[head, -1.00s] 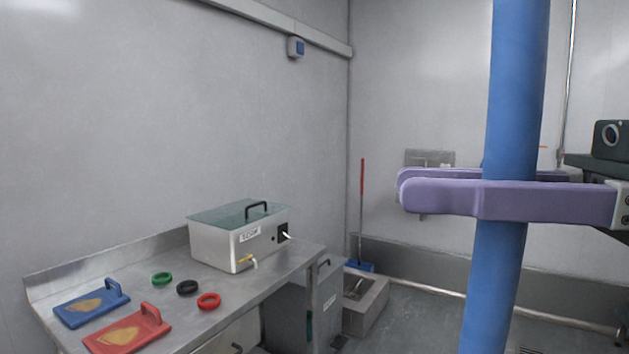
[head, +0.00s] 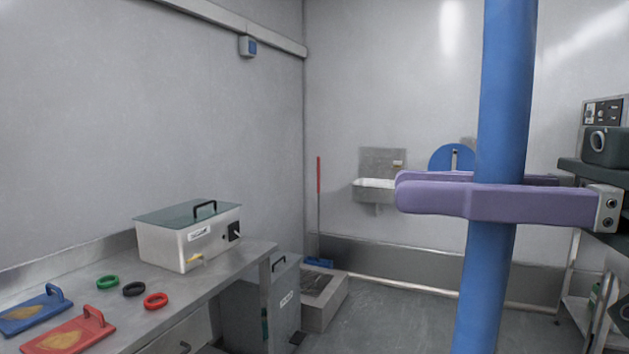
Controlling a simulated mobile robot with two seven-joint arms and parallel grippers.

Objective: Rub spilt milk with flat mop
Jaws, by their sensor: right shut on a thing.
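A thick blue pole (head: 497,110), which looks like the flat mop's handle, stands almost upright at the right of the head view and leans slightly. It runs out of the picture at top and bottom, so the mop's flat head is hidden. My right gripper (head: 412,188) comes in from the right, with its purple fingers on the near and far sides of the pole, shut on it around mid-height. My left gripper is not in view. I see no spilt milk on the visible floor.
A steel counter (head: 120,336) at left holds a lidded steel box (head: 165,245), rings and two handled pads. A grey bin (head: 275,315), floor basin (head: 325,298) and red-handled tool (head: 319,200) stand beyond. A sink (head: 374,188) is on the wall. A shelf with machines is right. Floor (head: 390,315) between is clear.

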